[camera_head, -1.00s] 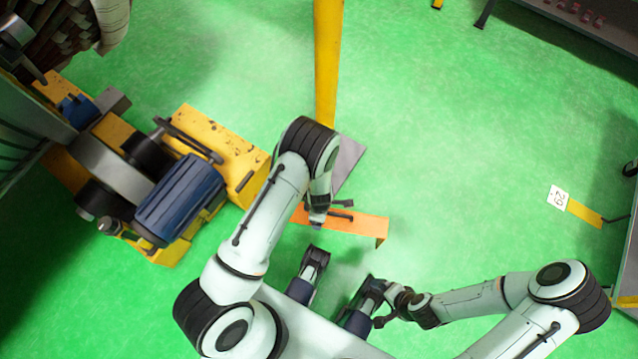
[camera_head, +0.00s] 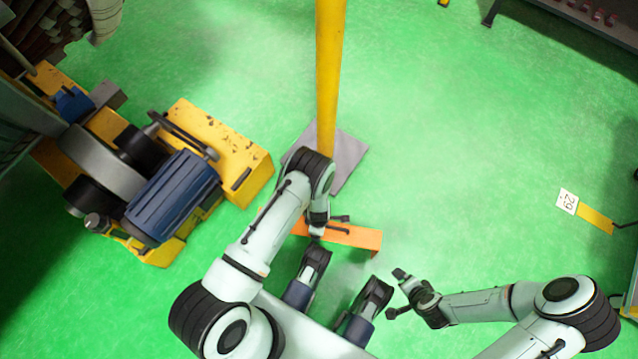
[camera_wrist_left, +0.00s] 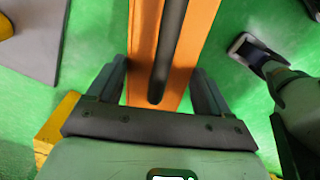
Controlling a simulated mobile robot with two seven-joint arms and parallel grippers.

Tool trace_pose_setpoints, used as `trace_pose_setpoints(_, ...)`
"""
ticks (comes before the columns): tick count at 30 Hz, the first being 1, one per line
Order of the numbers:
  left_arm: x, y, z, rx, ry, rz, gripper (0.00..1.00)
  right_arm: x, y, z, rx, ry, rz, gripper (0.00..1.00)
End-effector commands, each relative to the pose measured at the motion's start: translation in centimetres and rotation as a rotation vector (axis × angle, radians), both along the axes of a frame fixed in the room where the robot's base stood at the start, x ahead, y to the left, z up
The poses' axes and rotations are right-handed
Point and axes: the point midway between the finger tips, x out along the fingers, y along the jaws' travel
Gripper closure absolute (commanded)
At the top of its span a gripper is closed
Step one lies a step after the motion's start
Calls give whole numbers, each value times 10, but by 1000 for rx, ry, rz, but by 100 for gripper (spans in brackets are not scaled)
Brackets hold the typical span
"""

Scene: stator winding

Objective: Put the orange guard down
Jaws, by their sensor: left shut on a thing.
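The orange guard (camera_head: 352,236) is a long orange strip with a bent-down end, low in front of my base in the head view. A dark bar-like handle runs along its top. My left gripper (camera_head: 317,228) is over the guard's left part and shut on it. In the left wrist view the guard (camera_wrist_left: 196,45) runs between the two fingers (camera_wrist_left: 160,92), with the dark handle in the middle. I cannot tell whether the guard touches the floor.
A yellow post (camera_head: 330,80) on a grey base plate (camera_head: 350,158) stands just beyond the guard. A yellow machine with a blue motor (camera_head: 172,197) is at the left. A floor marker (camera_head: 567,201) lies at the right. The green floor between is clear.

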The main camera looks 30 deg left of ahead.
Motion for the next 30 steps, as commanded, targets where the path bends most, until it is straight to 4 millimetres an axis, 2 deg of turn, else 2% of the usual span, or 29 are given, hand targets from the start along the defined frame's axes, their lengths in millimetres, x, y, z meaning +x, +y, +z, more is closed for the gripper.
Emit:
trace_pose_setpoints(1,0,0,-11,0,1,0,59,0,-2,-6,-3,2,-4,2)
trace_pose_setpoints(5,0,-1,-26,0,1,-2,59,-1,-5,-14,-8,8,-9,2)
trace_pose_setpoints(19,1,0,-28,-1,-1,-1,59,-4,-6,-17,-8,22,-10,2)
trace_pose_setpoints(20,-1,0,-29,0,1,-1,17,-5,-6,-17,-8,23,-10,2)
trace_pose_setpoints(21,-1,0,-28,0,1,-1,4,-5,-6,-17,-8,23,-10,2)
trace_pose_setpoints(22,-1,0,-28,0,1,-1,0,-5,-6,-17,-8,23,-10,2)
trace_pose_setpoints(30,-1,0,-27,0,1,-2,0,-3,-6,-15,-8,17,-10,2)
